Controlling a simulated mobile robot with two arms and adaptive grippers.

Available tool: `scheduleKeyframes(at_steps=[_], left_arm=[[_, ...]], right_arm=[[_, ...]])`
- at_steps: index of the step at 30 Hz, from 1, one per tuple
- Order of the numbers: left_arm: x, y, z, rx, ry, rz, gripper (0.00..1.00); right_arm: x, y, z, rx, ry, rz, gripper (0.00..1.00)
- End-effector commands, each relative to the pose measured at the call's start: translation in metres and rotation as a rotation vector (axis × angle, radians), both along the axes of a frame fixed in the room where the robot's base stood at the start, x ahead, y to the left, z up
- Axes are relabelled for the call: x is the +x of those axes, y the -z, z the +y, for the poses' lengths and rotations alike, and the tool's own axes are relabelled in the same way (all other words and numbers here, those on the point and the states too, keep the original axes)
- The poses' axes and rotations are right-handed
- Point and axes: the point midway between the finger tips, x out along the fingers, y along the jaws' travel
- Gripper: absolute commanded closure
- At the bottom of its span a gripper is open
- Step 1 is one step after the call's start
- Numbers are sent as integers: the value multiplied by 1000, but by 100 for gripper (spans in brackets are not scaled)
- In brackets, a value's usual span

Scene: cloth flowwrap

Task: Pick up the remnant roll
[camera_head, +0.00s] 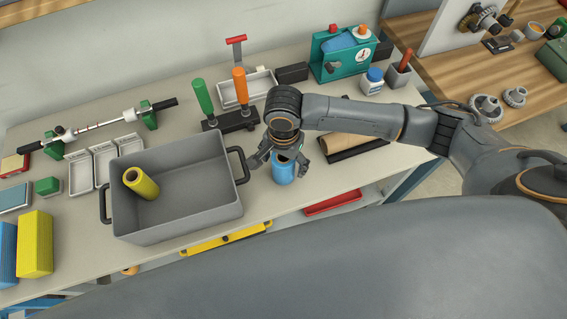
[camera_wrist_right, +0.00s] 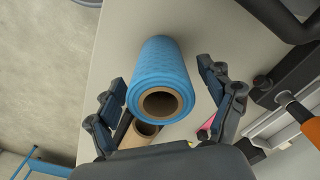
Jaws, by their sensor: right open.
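A blue roll (camera_head: 284,170) with a brown cardboard core stands upright at the table's front edge, right of the grey bin. It also shows in the right wrist view (camera_wrist_right: 160,80), its open core end facing the camera. My right gripper (camera_head: 280,162) is above the blue roll, fingers open. In the wrist view one finger is on each side of the roll, with visible gaps. A yellow roll (camera_head: 141,184) leans inside the grey bin (camera_head: 180,218). Which is the remnant roll is not marked. My left gripper is not in view.
The grey bin has black handles; its right handle (camera_head: 239,165) is close to my right gripper. Green and orange handled tools (camera_head: 239,86) stand behind. A teal device (camera_head: 340,55) is at the back. A red tray (camera_head: 333,202) sits below the table's front edge.

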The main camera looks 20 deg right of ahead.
Motion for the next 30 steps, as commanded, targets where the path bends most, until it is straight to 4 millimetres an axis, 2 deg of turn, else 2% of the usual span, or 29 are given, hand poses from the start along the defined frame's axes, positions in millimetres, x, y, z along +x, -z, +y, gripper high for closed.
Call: scheduleKeyframes(at_steps=[5,12,14,21,22,30], left_arm=[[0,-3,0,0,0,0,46],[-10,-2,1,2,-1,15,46],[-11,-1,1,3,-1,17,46],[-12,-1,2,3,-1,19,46],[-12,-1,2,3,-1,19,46],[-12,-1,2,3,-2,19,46]], right_arm=[[0,19,0,-1,0,-1,19],[0,22,0,0,-1,-1,19],[0,21,0,0,-1,-1,29],[0,21,0,0,-1,-1,78],[0,21,0,0,-1,-1,80],[0,19,0,1,-1,-2,81]])
